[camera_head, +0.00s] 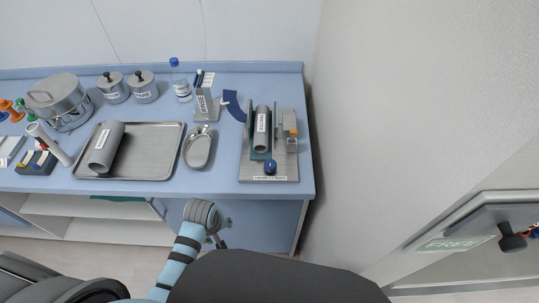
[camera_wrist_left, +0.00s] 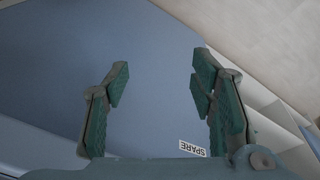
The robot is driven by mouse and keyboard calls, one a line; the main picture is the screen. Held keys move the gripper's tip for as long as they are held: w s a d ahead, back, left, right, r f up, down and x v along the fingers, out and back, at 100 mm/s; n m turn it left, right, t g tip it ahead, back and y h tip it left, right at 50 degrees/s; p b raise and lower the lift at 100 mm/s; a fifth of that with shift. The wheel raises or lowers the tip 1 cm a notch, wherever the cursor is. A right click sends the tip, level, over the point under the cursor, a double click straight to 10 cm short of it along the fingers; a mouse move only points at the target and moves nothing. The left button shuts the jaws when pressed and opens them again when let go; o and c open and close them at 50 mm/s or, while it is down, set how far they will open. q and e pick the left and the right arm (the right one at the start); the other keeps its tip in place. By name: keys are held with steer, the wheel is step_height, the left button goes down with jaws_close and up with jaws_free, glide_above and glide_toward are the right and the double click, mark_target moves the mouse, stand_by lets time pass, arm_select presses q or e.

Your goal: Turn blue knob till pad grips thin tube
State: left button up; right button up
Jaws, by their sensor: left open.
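The blue knob (camera_head: 270,167) sits at the front of a grey clamp fixture (camera_head: 286,172) on the right of the counter. A grey tube (camera_head: 262,130) with a white label lies lengthwise in the fixture, beside dark teal padding (camera_head: 259,156). I cannot tell whether the padding touches the tube. My left gripper (camera_wrist_left: 160,76) is open and empty in the left wrist view, with blue surface behind its fingers. In the head view my left arm is in front of the counter, left of the knob and apart from it. My right gripper is not in view.
A metal tray (camera_head: 166,158) holds another grey tube (camera_head: 106,147). A metal kidney dish (camera_head: 198,148), a labelled stand (camera_head: 205,106) and a bottle (camera_head: 180,83) stand left of the fixture. A wall (camera_head: 380,120) rises close on the right.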

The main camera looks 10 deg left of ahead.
arm_select(q)
steer(key=w+d+r+n+p, duration=0.1)
steer(key=w+r+n, duration=0.2)
steer(key=r, duration=0.7)
steer(key=n+g, duration=0.1)
steer(key=n, duration=0.8)
glide_toward(270, 163)
steer(key=shift+h, duration=0.4)
steer(key=s+a+f, duration=0.2)
steer(key=a+f, duration=0.1)
steer(key=s+a+f, duration=0.2)
steer(key=s+a, duration=0.1)
steer(key=shift+s+a+f, duration=0.1)
steer(key=shift+s+f, duration=0.05)
steer(key=shift+f, duration=0.2)
steer(key=w+d+r+n+g, duration=0.1)
steer(key=w+d+r+n, duration=0.5)
steer(key=r+n, duration=0.35)
steer(key=shift+m, duration=0.45)
step_height(270, 163, down, 13)
steer(key=b, duration=0.3)
steer(key=shift+w+a+f, duration=0.1)
steer(key=shift+c, duration=0.3)
steer(key=c, duration=1.1)
